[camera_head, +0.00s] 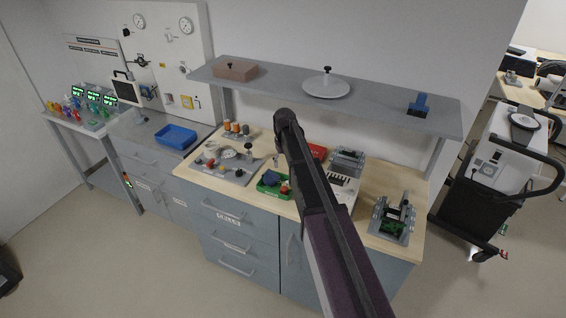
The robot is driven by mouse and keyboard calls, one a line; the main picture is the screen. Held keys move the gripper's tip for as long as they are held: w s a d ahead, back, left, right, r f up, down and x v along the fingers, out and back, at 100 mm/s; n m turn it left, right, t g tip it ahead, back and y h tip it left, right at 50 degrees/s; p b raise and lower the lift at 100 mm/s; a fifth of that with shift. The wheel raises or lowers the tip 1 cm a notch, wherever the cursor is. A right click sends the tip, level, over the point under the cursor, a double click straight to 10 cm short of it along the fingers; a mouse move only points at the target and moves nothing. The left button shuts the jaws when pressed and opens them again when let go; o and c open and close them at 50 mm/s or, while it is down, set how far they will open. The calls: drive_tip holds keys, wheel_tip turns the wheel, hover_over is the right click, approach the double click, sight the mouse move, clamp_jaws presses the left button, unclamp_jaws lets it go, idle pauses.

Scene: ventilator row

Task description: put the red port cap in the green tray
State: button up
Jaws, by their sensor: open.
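The green tray (262,189) sits on the wooden worktop near its front edge, left of my arm. A dark blue item (270,178) and a small red item (284,189) show in it or at its right rim; I cannot tell which. Another small red piece (210,162) is on the grey plate to the left. These red pieces are too small for me to tell which is the port cap. My arm crosses the picture from the lower right to above the worktop. I cannot make out its gripper, which seems hidden.
The grey plate (240,177) carries several small parts and a black-topped knob (249,146). A grey shelf (390,107) overhangs the worktop. A green-and-grey device (393,222) stands at the right end. A blue bin (176,135) is on the left counter.

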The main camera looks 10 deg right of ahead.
drive_tip(key=shift+s, duration=0.1)
idle(0.6)
drive_tip(key=s+m, duration=0.2)
drive_tip(key=s, duration=2.5)
drive_tip(key=shift+f+b, duration=0.95)
drive_tip(key=shift+b, duration=0.05)
